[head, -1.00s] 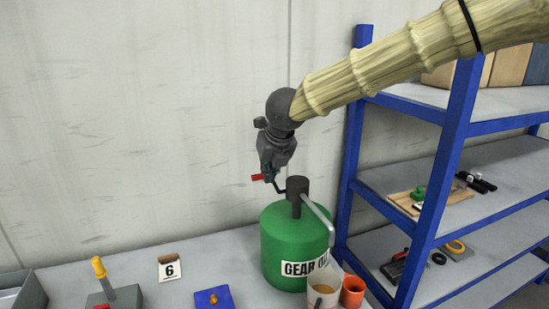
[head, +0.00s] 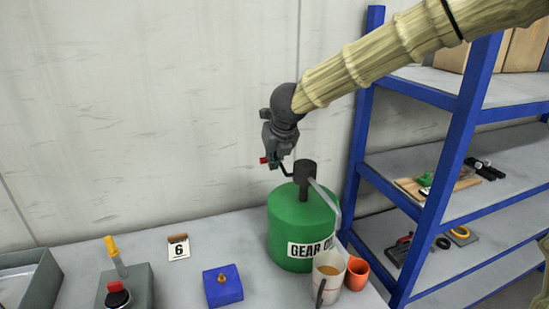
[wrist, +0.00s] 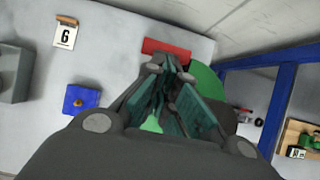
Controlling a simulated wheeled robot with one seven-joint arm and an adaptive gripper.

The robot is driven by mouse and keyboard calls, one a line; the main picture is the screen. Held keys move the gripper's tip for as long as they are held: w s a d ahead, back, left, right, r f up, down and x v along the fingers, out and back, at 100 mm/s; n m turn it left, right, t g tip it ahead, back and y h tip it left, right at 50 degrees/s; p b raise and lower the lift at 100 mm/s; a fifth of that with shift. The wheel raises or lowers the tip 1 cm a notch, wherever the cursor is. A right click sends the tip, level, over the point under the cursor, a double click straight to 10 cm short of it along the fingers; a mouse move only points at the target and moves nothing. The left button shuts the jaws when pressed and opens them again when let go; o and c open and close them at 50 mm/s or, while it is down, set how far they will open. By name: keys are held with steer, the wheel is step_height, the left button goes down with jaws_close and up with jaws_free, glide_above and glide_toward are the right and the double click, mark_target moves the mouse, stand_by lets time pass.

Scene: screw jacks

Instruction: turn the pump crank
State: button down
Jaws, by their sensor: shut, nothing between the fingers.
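A green drum (head: 292,225) labelled gear oil stands on the bench, with a dark pump head (head: 305,173) and a grey spout (head: 326,196) on top. A dark crank arm (head: 286,172) sticks out to the left of the pump head. Its red handle (head: 264,160) is at my gripper (head: 273,163). In the wrist view the red handle (wrist: 167,47) lies across, just beyond the tips of my gripper (wrist: 168,64). The fingers are shut and empty; whether they touch the crank cannot be told. The drum is mostly hidden behind the fingers there.
A cup of amber liquid (head: 328,271) and an orange cup (head: 358,272) stand before the drum. A blue block (head: 223,287), a number 6 card (head: 178,246) and a grey device with a yellow-tipped lever (head: 113,250) are left. A blue shelf rack (head: 441,176) stands right.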

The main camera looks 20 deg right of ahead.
steer(key=shift+w+a+f+g+p, duration=0.15)
steer(key=shift+g+p, duration=0.2)
steer(key=shift+p, duration=0.55)
steer(key=shift+w+d+r+g+p, duration=0.1)
steer(key=shift+g+p, duration=0.25)
steer(key=shift+p, duration=0.55)
steer(key=shift+w+f+p, duration=0.15)
steer(key=shift+f+p, duration=0.05)
steer(key=shift+p, duration=0.65)
steer(key=shift+p+x, duration=0.4)
steer(key=shift+x, duration=1.5)
steer(key=shift+f, duration=0.2)
steer(key=shift+r, duration=0.2)
